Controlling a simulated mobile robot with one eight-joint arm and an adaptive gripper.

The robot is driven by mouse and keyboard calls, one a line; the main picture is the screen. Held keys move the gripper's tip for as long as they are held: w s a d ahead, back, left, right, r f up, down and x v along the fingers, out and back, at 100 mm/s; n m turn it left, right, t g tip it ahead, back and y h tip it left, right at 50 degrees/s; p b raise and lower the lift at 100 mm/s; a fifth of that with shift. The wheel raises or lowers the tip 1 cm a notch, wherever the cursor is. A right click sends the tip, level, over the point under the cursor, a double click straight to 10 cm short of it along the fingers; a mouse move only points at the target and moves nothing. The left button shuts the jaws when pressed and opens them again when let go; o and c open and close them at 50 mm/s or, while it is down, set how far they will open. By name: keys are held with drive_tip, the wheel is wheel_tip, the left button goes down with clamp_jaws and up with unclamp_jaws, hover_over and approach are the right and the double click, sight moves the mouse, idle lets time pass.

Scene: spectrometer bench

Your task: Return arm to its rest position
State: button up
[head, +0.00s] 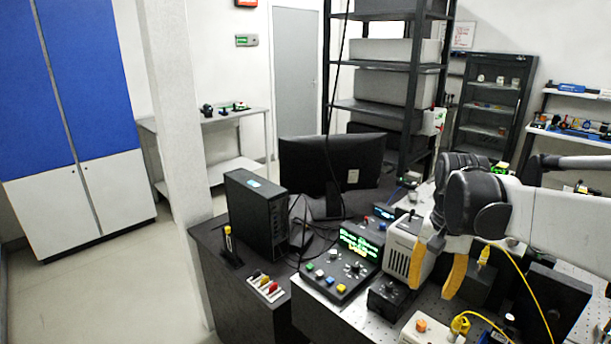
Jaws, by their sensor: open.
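My gripper (436,272) has two yellow fingers that point down and stand apart, with nothing between them. It hangs at the end of my white and dark-grey arm, which reaches in from the right edge. The fingers are over the instrument bench, in front of a white instrument box (406,256). I cannot tell how far above the bench surface the fingertips are.
A control box with a green display (345,262) and a small black box (388,298) stand left of my gripper. A white box with an orange knob (424,328) and yellow cables (523,290) lie nearby. A monitor (330,165) and black computer (256,215) stand farther left. The left floor is clear.

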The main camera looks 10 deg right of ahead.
drive_tip(key=s+a+f+n+t, duration=0.1)
drive_tip(key=s+a+n+t, duration=0.5)
drive_tip(key=s+a, duration=0.4)
drive_tip(key=shift+s+a+n+t, duration=0.4)
drive_tip(key=shift+a+n, duration=0.1)
drive_tip(key=shift+a, duration=1)
